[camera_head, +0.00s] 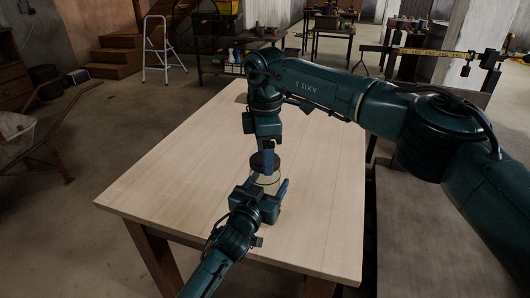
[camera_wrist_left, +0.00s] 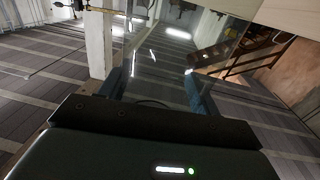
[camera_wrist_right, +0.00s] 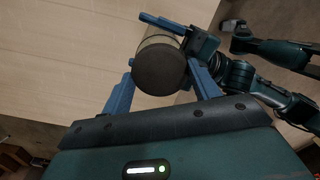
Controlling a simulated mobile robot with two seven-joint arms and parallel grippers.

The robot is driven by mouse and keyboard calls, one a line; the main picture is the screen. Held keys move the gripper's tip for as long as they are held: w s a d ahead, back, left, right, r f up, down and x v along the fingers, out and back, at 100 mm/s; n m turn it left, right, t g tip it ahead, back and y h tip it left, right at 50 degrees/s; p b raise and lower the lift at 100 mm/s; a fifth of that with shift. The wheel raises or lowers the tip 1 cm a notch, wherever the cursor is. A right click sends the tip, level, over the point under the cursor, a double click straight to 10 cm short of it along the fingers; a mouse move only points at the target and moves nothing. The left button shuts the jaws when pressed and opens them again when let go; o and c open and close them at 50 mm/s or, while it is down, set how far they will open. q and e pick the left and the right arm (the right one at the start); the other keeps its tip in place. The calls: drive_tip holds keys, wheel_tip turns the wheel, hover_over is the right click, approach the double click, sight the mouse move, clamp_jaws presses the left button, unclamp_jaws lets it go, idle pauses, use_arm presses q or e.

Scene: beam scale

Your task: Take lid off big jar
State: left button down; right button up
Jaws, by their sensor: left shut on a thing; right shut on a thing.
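The big jar (camera_head: 268,180) is clear glass and stands upright on the wooden table. Its dark round lid (camera_head: 258,160) sits at its top; in the right wrist view the lid (camera_wrist_right: 160,66) hides much of the jar (camera_wrist_right: 155,38). My left gripper (camera_head: 267,186) is shut around the jar's body from the front; its fingers show on both sides of clear glass in the left wrist view (camera_wrist_left: 163,85). My right gripper (camera_head: 268,160) reaches down from above, its fingers shut on the lid's opposite sides, also in the right wrist view (camera_wrist_right: 163,88). I cannot tell whether any gap separates lid and jar.
The pale wooden table (camera_head: 170,180) is mostly bare around the jar. A beam scale (camera_head: 430,52) stands at the right back. A grey surface (camera_head: 425,240) lies right of the table. A stepladder (camera_head: 160,50) stands far behind.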

drive_tip(key=n, duration=1.3)
drive_tip(key=shift+n, duration=0.3)
drive_tip(key=n, duration=0.6)
drive_tip(key=shift+n, duration=0.3)
drive_tip(key=n, duration=0.6)
drive_tip(key=shift+n, duration=0.3)
drive_tip(key=n, duration=0.6)
drive_tip(key=shift+r+n, duration=0.1)
drive_tip(key=shift+n, duration=0.2)
drive_tip(key=n, duration=0.8)
drive_tip(key=shift+n, duration=0.3)
drive_tip(key=n, duration=0.6)
